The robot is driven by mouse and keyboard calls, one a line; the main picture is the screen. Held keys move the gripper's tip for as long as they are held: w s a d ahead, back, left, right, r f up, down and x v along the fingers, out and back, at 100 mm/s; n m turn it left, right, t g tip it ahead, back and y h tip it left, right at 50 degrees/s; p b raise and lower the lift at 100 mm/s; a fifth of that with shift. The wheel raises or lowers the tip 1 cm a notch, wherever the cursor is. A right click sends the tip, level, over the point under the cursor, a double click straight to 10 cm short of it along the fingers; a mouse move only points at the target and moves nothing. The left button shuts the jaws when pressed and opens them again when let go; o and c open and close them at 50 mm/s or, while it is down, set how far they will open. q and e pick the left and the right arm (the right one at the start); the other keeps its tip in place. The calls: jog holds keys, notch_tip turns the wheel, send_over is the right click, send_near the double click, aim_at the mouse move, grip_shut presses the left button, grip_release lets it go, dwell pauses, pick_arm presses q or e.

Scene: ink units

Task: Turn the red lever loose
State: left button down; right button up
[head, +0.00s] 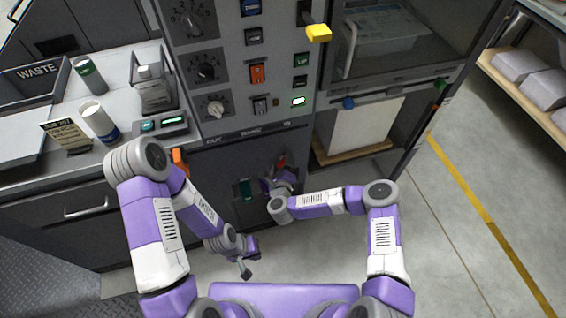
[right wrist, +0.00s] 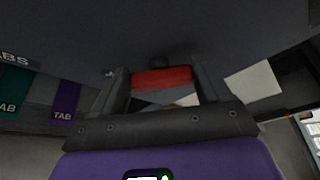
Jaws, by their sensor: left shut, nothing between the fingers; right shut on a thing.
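The red lever (head: 282,159) is on the lower front of the grey machine, below the panel of dials. In the right wrist view the red lever (right wrist: 161,78) lies between the two fingers. My right gripper (head: 280,176) is at the lever and shut on it; the wrist hides part of the lever in the head view. My left gripper (head: 246,270) is shut and empty, low in front of the machine and apart from it.
An orange lever (head: 180,161) and a green one (head: 246,189) are on the same machine front. A purple tab (right wrist: 67,100) shows left of the right gripper. A yellow knob (head: 318,33) sticks out above. The floor at the right is clear.

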jog(key=n, duration=0.1)
jog(key=n+t, duration=0.1)
jog(key=n, duration=0.1)
jog(key=shift+a+f+h+b, duration=0.1)
jog(key=shift+f+h+b, duration=0.1)
jog(key=shift+h+b, duration=0.15)
jog(key=shift+f+n+t+h+b, duration=0.2)
jog(key=shift+n+t, duration=0.25)
jog(key=shift+n, duration=0.4)
jog(key=shift+f+n+t+h+b, duration=0.1)
jog(key=shift+n+t+h+b, duration=0.3)
jog(key=shift+n, duration=0.45)
jog(key=o, duration=1)
jog(key=shift+s, duration=0.1)
jog(key=s, duration=0.2)
jog(key=s+p, duration=0.1)
jog(key=s, duration=0.4)
jog(key=shift+s+a+p, duration=0.25)
jog(key=shift+a+p, duration=0.05)
jog(key=shift+p, duration=0.1)
jog(key=shift+y, duration=0.35)
